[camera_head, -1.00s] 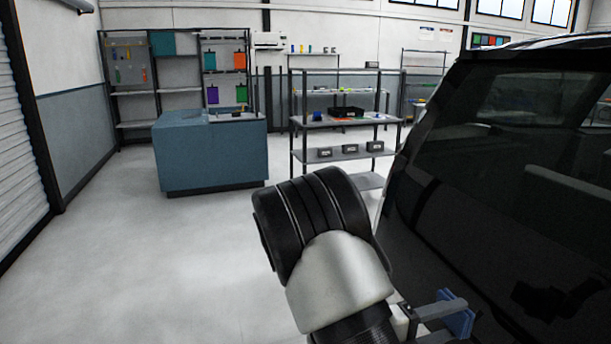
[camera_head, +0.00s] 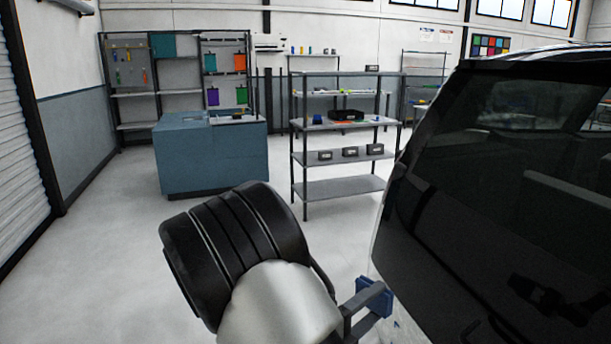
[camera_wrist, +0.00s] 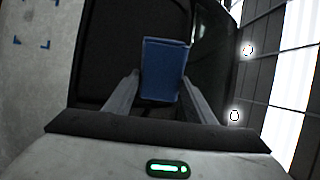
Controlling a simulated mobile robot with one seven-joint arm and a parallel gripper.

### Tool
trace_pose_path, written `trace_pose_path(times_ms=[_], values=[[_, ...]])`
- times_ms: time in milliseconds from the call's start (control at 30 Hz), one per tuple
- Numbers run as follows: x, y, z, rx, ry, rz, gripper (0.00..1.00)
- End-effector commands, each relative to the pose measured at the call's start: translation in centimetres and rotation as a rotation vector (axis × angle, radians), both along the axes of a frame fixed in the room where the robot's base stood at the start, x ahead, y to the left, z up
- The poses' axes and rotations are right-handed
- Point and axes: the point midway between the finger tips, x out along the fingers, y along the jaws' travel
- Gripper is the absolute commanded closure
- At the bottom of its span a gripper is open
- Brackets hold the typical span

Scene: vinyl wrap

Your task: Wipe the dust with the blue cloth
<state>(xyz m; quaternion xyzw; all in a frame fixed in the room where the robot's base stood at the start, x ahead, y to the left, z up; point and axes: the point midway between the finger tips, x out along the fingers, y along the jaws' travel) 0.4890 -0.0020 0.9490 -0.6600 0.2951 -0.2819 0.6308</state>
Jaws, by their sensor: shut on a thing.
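The blue cloth (camera_wrist: 164,72) is a folded blue block between my gripper's two fingers in the wrist view. It also shows in the head view (camera_head: 374,291), beside the lower left edge of the vehicle's dark rear window (camera_head: 480,215). My gripper (camera_wrist: 162,88) is shut on the cloth. In the head view my gripper (camera_head: 376,300) is low and right of the middle, partly hidden by my own arm. I cannot tell whether the cloth touches the vehicle. No dust can be made out clearly.
The vehicle (camera_head: 500,180) fills the right side. A metal shelf rack (camera_head: 345,188) with several small items stands beyond it. A blue-grey counter (camera_head: 210,158) is further left. Bare floor (camera_head: 100,270) lies open on the left.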

Motion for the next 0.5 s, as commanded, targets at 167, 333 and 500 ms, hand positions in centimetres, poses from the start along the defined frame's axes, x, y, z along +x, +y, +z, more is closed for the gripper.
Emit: trace_pose_path(times_ms=[167,333,500], values=[[0.1,-0.2,4.0,-0.003,0.003,0.067,0.74],[0.2,-0.3,7.7,-0.004,0.007,0.164,0.74],[0.0,-0.1,10.2,-0.004,0.007,0.260,0.74]])
